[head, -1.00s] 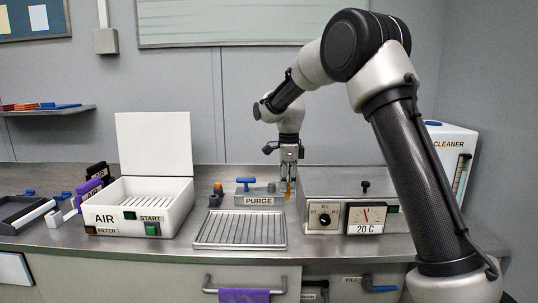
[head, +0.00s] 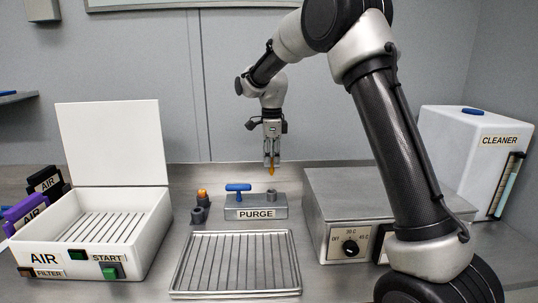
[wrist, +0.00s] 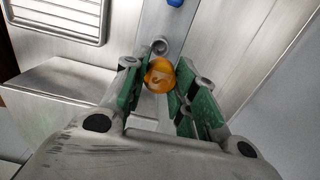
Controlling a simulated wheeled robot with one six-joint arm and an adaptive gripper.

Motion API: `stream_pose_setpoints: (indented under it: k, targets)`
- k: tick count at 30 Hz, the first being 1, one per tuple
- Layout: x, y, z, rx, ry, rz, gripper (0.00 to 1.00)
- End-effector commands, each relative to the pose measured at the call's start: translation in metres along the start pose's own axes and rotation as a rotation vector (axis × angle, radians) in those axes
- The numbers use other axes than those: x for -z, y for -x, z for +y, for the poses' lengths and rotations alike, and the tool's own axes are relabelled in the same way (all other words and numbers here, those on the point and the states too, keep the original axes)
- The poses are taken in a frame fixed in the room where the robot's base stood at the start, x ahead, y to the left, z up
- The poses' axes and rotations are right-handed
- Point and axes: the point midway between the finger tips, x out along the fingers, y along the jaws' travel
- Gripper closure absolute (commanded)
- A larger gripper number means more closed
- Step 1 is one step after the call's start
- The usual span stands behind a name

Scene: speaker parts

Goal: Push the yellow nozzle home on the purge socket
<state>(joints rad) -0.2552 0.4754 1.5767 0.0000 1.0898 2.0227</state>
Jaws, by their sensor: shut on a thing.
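The yellow-orange nozzle (head: 271,170) hangs upright in my gripper (head: 271,158), above the purge block (head: 248,211). The grey purge socket (head: 271,193) stands on the right part of that block, with a small gap below the nozzle tip. In the wrist view the round orange nozzle (wrist: 159,74) sits between the green finger pads of my gripper (wrist: 156,84), which is shut on it. A grey ring, apparently the socket (wrist: 159,46), shows just beyond the nozzle. The nozzle's lower end is hidden there.
A blue handle (head: 238,188) stands on the block's left. An orange-topped part (head: 202,196) and a grey cup (head: 198,215) stand left of it. A wire rack (head: 238,291) lies in front. The heater box (head: 345,247) is close on the right, the white AIR box (head: 150,249) further left.

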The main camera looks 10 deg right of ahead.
Motion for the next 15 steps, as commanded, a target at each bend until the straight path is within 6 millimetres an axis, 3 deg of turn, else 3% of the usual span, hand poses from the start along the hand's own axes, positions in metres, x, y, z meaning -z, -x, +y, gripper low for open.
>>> stream_pose_setpoints:
  k: [8, 15]
  targets:
    - [0.0, 0.001, 0.0, 0.0, -0.001, 0.0, 0.91]
    - [0.0, -0.013, 0.0, -0.002, -0.001, 0.0, 0.91]
